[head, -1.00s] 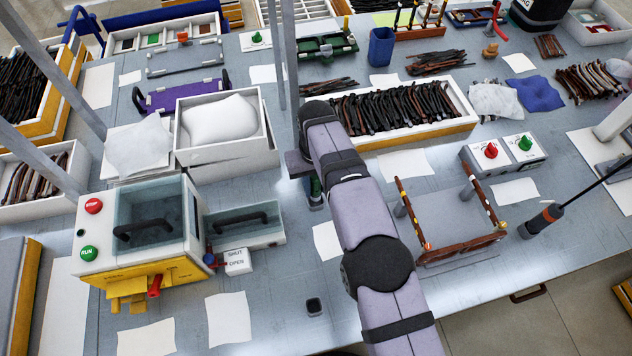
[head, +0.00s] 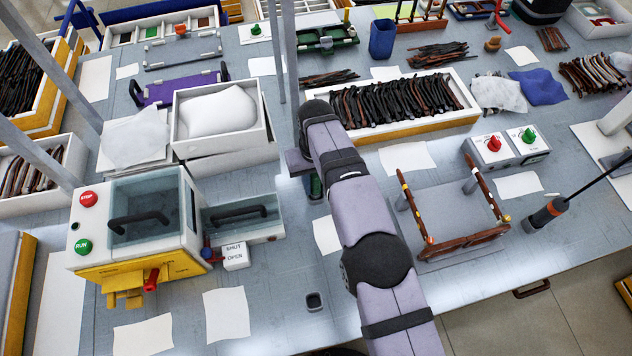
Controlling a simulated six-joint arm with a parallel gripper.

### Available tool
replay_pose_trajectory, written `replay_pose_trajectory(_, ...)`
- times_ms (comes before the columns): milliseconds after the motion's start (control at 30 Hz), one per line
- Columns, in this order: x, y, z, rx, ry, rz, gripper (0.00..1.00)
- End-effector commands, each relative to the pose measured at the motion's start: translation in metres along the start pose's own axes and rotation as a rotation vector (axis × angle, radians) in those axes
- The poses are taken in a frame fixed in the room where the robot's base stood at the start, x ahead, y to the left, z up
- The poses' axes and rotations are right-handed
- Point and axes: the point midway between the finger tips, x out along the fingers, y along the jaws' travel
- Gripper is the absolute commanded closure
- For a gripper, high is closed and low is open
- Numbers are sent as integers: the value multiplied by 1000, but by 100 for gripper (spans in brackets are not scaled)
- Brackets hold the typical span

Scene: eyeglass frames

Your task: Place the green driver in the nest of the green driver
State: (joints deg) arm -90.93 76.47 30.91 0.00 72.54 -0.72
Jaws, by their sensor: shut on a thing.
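My gripper (head: 302,168) points down at the middle of the table, largely hidden behind my own wrist. It is shut on the green driver (head: 316,187), of which only a small green and dark part shows below the jaws. I cannot tell whether the driver's lower end touches anything. A small dark square socket (head: 315,302) stands empty near the front edge; I cannot tell whether it is the green driver's nest.
A machine with a clear lid (head: 145,217) stands at left. A white box of dark temples (head: 440,128) lies behind my arm. The front middle is mostly clear, with white sheets.

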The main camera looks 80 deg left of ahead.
Motion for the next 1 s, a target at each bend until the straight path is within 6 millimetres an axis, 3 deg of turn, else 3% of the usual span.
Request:
replay_pose_trajectory(933, 11, 0, 0, 0, 1, 0, 100)
replay_pose_trajectory(967, 11, 0, 0, 0, 1, 0, 72)
replay_pose_trajectory(1000, 11, 0, 0, 0, 1, 0, 63)
